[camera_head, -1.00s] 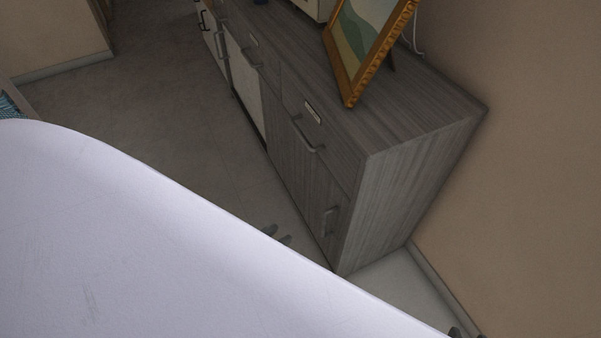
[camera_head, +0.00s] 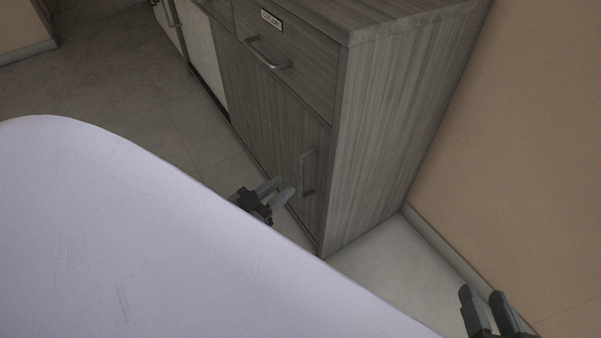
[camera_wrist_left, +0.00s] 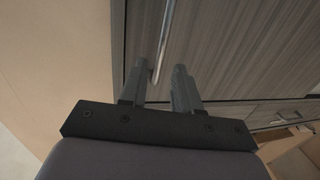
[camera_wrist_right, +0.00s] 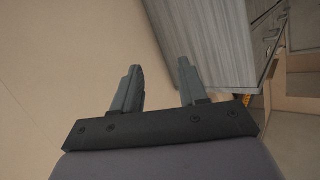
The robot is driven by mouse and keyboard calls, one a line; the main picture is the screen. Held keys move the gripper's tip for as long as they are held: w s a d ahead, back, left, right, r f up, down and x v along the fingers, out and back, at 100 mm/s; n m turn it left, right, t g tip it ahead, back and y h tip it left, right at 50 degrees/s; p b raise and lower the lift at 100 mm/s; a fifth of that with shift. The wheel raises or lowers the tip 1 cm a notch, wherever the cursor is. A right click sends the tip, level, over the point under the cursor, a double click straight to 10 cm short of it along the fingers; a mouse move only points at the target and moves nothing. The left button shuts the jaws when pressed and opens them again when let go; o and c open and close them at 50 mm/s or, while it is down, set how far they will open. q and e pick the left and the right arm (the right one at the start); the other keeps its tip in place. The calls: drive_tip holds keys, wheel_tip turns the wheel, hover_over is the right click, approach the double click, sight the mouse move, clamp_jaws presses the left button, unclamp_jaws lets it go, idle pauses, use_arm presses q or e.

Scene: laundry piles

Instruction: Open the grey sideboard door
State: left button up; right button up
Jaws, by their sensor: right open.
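The grey sideboard (camera_head: 385,120) has a wood-grain door (camera_head: 268,130) below a top drawer. The door has a vertical metal handle (camera_head: 306,172) near its right edge. My left gripper (camera_head: 285,186) is open, just in front of the door, a little left of the handle in the head view. In the left wrist view, the handle (camera_wrist_left: 163,42) lines up with the gap between the left fingertips (camera_wrist_left: 159,68); I cannot tell whether it is between them. The door looks shut. My right gripper (camera_head: 481,293) is open and empty, near the wall at lower right.
A large white surface, probably part of my own body, hides the lower left. The drawer has a horizontal handle (camera_head: 268,58) and a label. A tan wall (camera_head: 530,150) stands right of the sideboard. Floor (camera_head: 130,95) is clear at left.

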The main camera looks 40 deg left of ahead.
use_arm(q)
drive_tip(key=b, duration=0.3)
hover_over(300, 196)
drive_tip(key=shift+w+a+f, duration=0.1)
drive_tip(key=shift+w+f, duration=0.2)
drive_tip(key=shift+f, duration=0.05)
use_arm(e)
drive_tip(key=shift+s+d+f+n+t, duration=0.15)
drive_tip(key=shift+s+d+n+t, duration=0.2)
drive_tip(key=shift+d+t, duration=0.25)
use_arm(q)
clamp_jaws()
